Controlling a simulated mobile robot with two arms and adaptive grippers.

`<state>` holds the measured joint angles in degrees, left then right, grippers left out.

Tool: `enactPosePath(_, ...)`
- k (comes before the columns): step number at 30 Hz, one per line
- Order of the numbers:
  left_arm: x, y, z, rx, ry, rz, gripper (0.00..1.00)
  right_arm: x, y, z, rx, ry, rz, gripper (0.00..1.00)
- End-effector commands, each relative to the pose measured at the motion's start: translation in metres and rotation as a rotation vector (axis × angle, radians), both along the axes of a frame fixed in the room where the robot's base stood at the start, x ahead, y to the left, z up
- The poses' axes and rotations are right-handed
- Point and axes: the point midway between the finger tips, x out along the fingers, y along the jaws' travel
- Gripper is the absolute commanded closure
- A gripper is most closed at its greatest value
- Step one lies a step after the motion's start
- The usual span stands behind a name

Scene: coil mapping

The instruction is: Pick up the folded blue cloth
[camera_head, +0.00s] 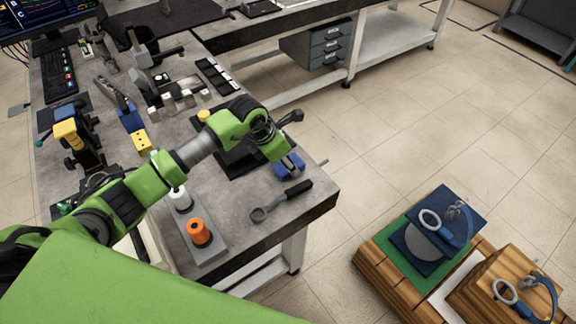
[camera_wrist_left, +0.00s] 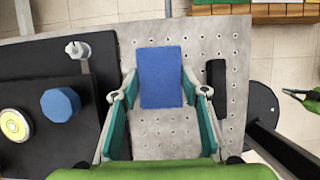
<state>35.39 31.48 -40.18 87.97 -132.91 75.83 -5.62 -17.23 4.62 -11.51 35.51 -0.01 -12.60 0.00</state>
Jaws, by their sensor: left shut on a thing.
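The folded blue cloth (camera_head: 288,168) is a small flat rectangle near the front right corner of the grey workbench. It shows whole in the left wrist view (camera_wrist_left: 161,72), upright in the picture. My left gripper (camera_head: 289,158) comes over it from the left. In the wrist view its two fingers (camera_wrist_left: 160,84) lie along the cloth's left and right sides, and it is shut on the cloth. I cannot tell whether the cloth is clear of the bench top.
A round-headed tool with a black handle (camera_head: 282,201) lies close by on the bench. Orange (camera_head: 199,232) and white (camera_head: 180,198) spools stand on a grey plate. Tools and blocks crowd the bench's left side. Wooden pallets (camera_head: 397,282) with clamped blocks stand lower right; open floor lies between.

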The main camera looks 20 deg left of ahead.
Motion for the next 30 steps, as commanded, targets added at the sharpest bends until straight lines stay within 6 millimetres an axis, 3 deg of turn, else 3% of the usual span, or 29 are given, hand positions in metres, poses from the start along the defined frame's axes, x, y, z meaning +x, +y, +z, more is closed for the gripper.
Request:
enactPosePath(8, 0.001, 0.0, 0.005, 0.0, -0.001, 0.0, 0.77, 0.001, 0.0, -0.004, 0.0, -0.001, 0.0, 1.0)
enactPosePath(14, 0.001, 0.001, 0.031, 0.002, -0.008, -0.002, 0.77, 0.001, 0.0, -0.022, 0.001, -0.002, -0.001, 1.0)
enactPosePath(22, -0.047, 0.021, 0.089, 0.005, -0.008, -0.002, 0.77, 0.002, 0.001, -0.037, 0.001, -0.003, -0.001, 1.0)
enactPosePath(30, -0.101, 0.043, 0.114, 0.004, -0.003, 0.0, 0.77, 0.002, 0.001, -0.055, 0.002, -0.003, -0.002, 1.0)
